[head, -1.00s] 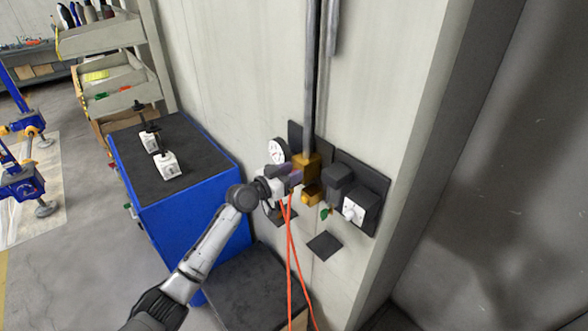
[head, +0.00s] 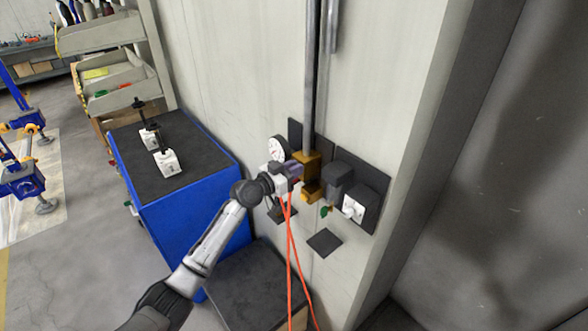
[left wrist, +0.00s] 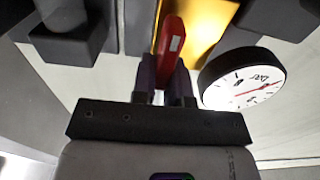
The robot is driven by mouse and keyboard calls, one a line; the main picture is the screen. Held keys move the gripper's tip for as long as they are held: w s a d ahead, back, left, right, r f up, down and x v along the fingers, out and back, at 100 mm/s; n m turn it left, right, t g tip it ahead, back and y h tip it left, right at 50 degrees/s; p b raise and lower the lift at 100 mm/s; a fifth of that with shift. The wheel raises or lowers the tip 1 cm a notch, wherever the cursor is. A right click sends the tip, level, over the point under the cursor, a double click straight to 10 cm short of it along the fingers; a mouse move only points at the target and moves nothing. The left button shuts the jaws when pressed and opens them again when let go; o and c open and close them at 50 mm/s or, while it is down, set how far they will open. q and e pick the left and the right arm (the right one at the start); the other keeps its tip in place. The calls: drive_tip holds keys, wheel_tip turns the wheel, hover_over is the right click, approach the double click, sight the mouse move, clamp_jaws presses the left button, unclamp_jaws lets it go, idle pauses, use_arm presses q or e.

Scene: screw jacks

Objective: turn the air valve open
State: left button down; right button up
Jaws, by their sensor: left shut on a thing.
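The air valve shows in the left wrist view as a red lever (left wrist: 173,38) with a pale patch, in front of a brass block (left wrist: 200,28). My left gripper (left wrist: 164,75) is shut on the red lever, with its dark purple fingers on either side. In the head view my left gripper (head: 290,171) reaches the wall fittings, just left of the brass block (head: 309,168) under a vertical grey pipe. The lever is hidden behind the gripper there. My right gripper is not in view.
A round white gauge (head: 278,149) sits close beside the gripper, also in the left wrist view (left wrist: 243,80). A dark box with a white dial (head: 353,208) is to the right. Orange hoses (head: 289,250) hang below. A blue cabinet (head: 195,207) with two white-based jacks stands left.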

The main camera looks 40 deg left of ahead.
use_arm(q)
drive_tip(key=shift+n, duration=0.3)
drive_tip(key=shift+a+f+n+b, duration=0.1)
drive_tip(key=shift+a+n+b, duration=0.15)
drive_tip(key=shift+n, duration=0.35)
drive_tip(key=shift+w+a+f+n+p, duration=0.1)
drive_tip(key=shift+a+f+n+p, duration=0.2)
drive_tip(key=shift+n, duration=2.35)
drive_tip(key=shift+w+a+f+n+p, duration=0.1)
drive_tip(key=shift+a+f+n, duration=0.3)
drive_tip(key=shift+n, duration=2.3)
drive_tip(key=shift+w+a+f+n+p, duration=0.15)
drive_tip(key=shift+a+f+n, duration=0.2)
drive_tip(key=shift+n, duration=2.3)
drive_tip(key=shift+s+d+f, duration=0.1)
drive_tip(key=c, duration=1.1)
unclamp_jaws()
drive_tip(key=shift+c, duration=0.2)
